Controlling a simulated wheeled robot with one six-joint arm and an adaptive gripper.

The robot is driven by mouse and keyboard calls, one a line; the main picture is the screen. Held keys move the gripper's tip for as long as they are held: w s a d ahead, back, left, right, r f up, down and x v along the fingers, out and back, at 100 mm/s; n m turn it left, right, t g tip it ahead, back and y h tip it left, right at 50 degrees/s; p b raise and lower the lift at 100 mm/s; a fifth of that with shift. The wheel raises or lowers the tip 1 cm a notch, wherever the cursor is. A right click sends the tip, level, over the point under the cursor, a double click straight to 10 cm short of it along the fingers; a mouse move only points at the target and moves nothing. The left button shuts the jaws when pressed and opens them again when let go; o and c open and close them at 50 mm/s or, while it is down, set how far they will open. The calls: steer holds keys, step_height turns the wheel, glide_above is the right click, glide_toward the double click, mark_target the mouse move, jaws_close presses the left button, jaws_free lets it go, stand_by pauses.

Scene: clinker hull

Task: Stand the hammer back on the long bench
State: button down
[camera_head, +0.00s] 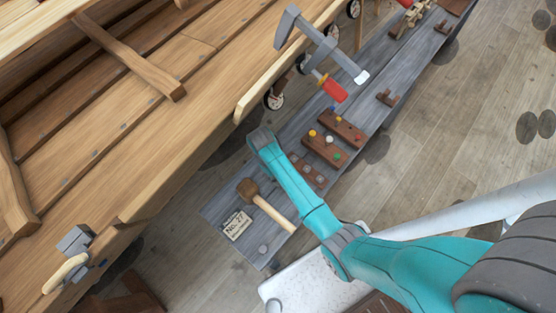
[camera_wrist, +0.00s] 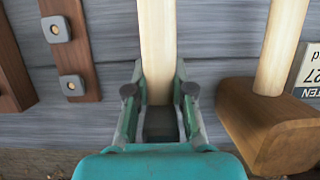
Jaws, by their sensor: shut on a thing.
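My gripper (camera_wrist: 160,98) is shut on a pale wooden handle, taken to be the hammer (camera_wrist: 156,40), in the wrist view. The handle runs up out of the picture; its head is hidden by the jaws or out of view. The long bench (camera_head: 385,58) is a narrow grey plank beside the hull. Its grey top (camera_wrist: 105,28) lies behind the held handle in the wrist view; I cannot tell whether the two touch. In the head view my teal arm hides the jaws and the held thing.
A brown-headed mallet (camera_head: 248,189) lies close to the right of my jaws in the wrist view (camera_wrist: 268,130), beside a label (camera_head: 236,225). Studded wooden blocks (camera_wrist: 70,52) stand to the left. A large clamp (camera_head: 320,45) and a red-handled tool (camera_head: 333,90) are farther along.

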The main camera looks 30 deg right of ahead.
steer(key=shift+f, duration=0.25)
steer(key=shift+f, duration=0.25)
stand_by(0.4)
steer(key=c, duration=0.9)
jaws_free()
steer(key=shift+r, duration=3.95)
